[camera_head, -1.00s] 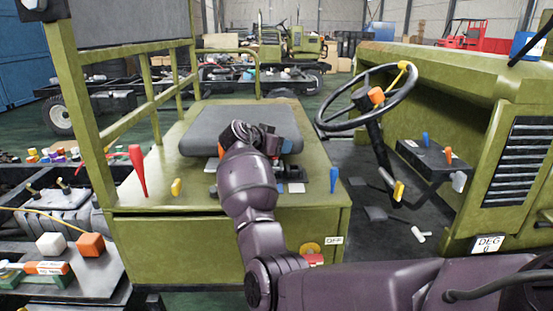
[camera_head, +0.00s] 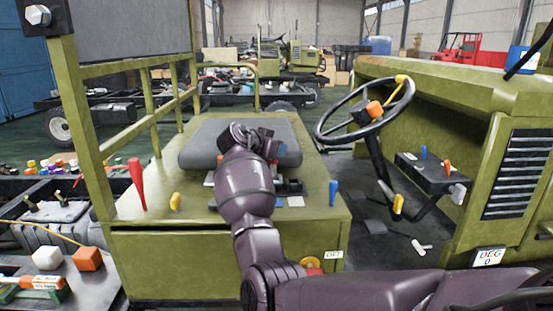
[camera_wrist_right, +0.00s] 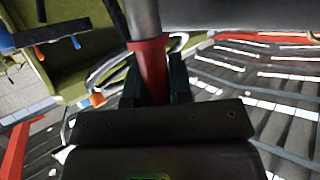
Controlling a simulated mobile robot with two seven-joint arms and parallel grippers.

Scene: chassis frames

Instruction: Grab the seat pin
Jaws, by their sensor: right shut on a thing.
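In the right wrist view, a pin with a red grip (camera_wrist_right: 151,68) and a grey metal shaft stands between the dark fingers of my right gripper (camera_wrist_right: 153,88). The fingers are shut on the red grip, and the shaft runs out past the top edge. In the head view, my right gripper (camera_head: 245,136) is over the dark grey seat (camera_head: 205,135), and my own wrist and forearm hide most of the pin. My left gripper is in neither view.
The seat sits on an olive box (camera_head: 170,255). On its top are a red lever (camera_head: 137,183), a yellow knob (camera_head: 175,201) and a blue lever (camera_head: 333,192). A steering wheel (camera_head: 335,137) stands to the right. An olive rail (camera_head: 135,113) runs along the left.

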